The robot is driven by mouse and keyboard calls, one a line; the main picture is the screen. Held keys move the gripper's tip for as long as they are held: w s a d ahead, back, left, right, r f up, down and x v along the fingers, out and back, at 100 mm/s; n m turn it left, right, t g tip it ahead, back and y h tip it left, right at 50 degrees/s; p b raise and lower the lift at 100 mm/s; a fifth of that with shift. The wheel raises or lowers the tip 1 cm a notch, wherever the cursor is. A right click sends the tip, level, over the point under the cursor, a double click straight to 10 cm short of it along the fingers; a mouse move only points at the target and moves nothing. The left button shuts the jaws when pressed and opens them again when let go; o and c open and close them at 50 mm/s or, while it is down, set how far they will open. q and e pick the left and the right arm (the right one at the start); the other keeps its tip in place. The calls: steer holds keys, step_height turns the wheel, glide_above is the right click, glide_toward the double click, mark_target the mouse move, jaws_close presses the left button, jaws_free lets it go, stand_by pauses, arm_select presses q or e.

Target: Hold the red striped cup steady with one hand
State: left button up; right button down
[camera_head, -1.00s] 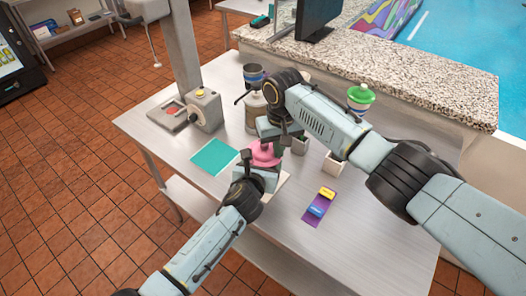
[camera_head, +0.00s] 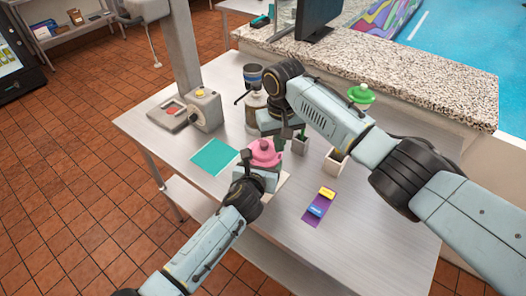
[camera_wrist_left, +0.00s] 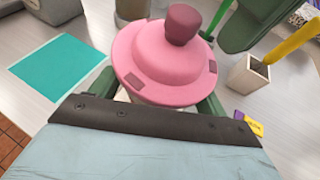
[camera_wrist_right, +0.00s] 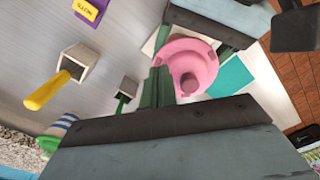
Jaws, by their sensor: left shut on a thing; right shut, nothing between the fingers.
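The lid fills the middle of the left wrist view (camera_wrist_left: 165,62) and also shows in the right wrist view (camera_wrist_right: 188,62). My left gripper (camera_head: 262,172) is shut around the cup below the lid, one green finger on each side. My right gripper (camera_wrist_right: 156,88) is shut and empty, just beyond the lid and beside it.
A small white holder (camera_head: 336,162) with a yellow-handled tool and another holder (camera_head: 300,145) with a green one stand to the right. A green-lidded cup (camera_head: 360,96), purple card (camera_head: 318,208), teal sheet (camera_head: 214,157) and grey machine (camera_head: 205,108) are nearby.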

steer(key=shift+f, duration=0.15)
steer(key=shift+f, duration=0.9)
steer(key=shift+f, duration=0.1)
stand_by(1.2)
steer(key=shift+r, duration=1.1)
steer(key=shift+r, duration=0.1)
step_height(320, 180, up, 5)
steer(key=shift+f, duration=0.1)
stand_by(0.5)
